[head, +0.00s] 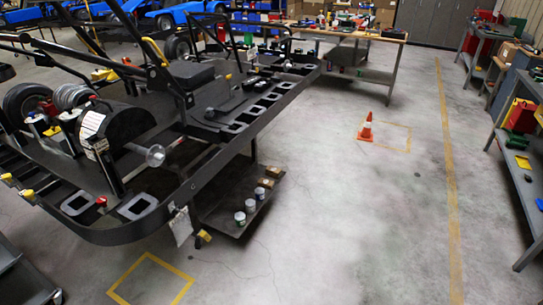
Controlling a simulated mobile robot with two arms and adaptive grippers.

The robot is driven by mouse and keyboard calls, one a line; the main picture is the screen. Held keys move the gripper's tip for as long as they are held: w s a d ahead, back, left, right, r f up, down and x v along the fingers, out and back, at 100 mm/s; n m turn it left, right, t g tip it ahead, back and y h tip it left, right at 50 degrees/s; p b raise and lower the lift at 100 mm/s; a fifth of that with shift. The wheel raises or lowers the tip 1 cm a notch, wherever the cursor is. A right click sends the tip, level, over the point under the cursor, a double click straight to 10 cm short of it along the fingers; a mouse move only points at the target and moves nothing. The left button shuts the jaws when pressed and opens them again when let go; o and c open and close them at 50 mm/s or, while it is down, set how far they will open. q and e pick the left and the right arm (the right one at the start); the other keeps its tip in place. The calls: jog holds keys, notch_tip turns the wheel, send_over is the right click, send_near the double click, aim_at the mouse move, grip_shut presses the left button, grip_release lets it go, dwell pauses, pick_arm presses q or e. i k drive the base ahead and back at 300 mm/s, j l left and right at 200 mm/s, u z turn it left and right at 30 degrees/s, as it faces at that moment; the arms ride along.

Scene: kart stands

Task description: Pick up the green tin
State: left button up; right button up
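No thing that I can clearly identify as a green tin shows in the head view. Three small cans stand in a row on the low shelf under the kart stand: a near can (240,218), a middle can (250,205) and a far can (260,193). They look pale or grey with light tops; their label colours are too small to tell. Neither of my grippers is in view.
The black kart frame (225,145) on its stand fills the left. An orange cone (367,127) stands on open floor at centre right. A cluttered workbench (335,33) is at the back; benches (518,185) line the right.

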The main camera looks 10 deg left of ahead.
aim_at(240, 217)
jog(key=i+u, duration=0.15)
jog(key=i, duration=0.45)
jog(key=i+l+u, duration=0.1)
jog(key=i, duration=0.55)
jog(key=i+l+u, duration=0.15)
jog(key=i, duration=0.45)
jog(key=l, duration=0.1)
